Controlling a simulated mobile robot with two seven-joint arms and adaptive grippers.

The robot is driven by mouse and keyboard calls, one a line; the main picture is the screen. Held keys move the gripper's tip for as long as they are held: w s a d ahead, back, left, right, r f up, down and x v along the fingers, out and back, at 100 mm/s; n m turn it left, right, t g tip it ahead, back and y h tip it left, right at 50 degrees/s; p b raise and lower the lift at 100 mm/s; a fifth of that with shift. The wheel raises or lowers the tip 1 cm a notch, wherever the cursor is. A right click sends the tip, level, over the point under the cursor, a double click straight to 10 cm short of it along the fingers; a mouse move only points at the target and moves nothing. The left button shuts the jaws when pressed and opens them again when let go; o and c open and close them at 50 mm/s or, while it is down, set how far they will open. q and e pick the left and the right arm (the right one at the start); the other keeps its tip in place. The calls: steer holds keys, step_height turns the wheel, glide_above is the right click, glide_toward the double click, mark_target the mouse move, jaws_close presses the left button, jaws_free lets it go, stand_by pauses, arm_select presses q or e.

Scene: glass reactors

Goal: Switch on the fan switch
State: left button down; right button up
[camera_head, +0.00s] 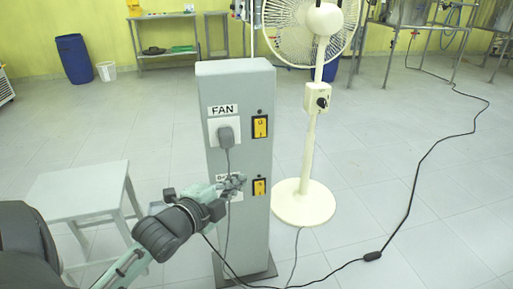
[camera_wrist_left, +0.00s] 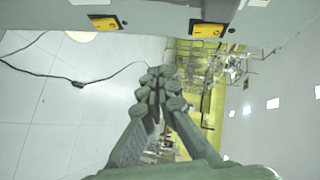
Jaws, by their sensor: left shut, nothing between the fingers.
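The fan switch (camera_head: 260,127) is a yellow rocker on the front of a grey post, right of the FAN label (camera_head: 223,110). It also shows at the upper right in the left wrist view (camera_wrist_left: 208,30). A second yellow switch (camera_head: 259,187) sits below it, and is the left one in the wrist view (camera_wrist_left: 104,22). My left gripper (camera_head: 240,181) is shut and empty, in front of the post beside the lower switch. Its fingers (camera_wrist_left: 162,80) show in the wrist view, apart from both switches. It partly hides the lower label. My right gripper is not in view.
A plug (camera_head: 225,136) with a hanging cord sits in the socket under the FAN label. The white pedestal fan (camera_head: 305,200) stands behind the post at right. A grey stool (camera_head: 80,190) stands at left. A black cable (camera_head: 420,160) crosses the floor at right.

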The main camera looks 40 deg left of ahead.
arm_select(q)
step_height(320, 180, up, 5)
steer(key=shift+m+t, duration=0.8)
steer(key=shift+m, duration=0.3)
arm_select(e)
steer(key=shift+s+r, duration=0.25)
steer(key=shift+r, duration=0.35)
arm_select(q)
glide_toward(264, 135)
steer(key=w+d, duration=0.3)
steer(key=shift+w+a+f, duration=0.15)
steer(key=shift+w+a, duration=0.55)
steer(key=shift+a, duration=0.2)
steer(key=shift+w+a+f, duration=0.1)
steer(key=shift+w+a, duration=0.6)
steer(key=shift+a, duration=0.15)
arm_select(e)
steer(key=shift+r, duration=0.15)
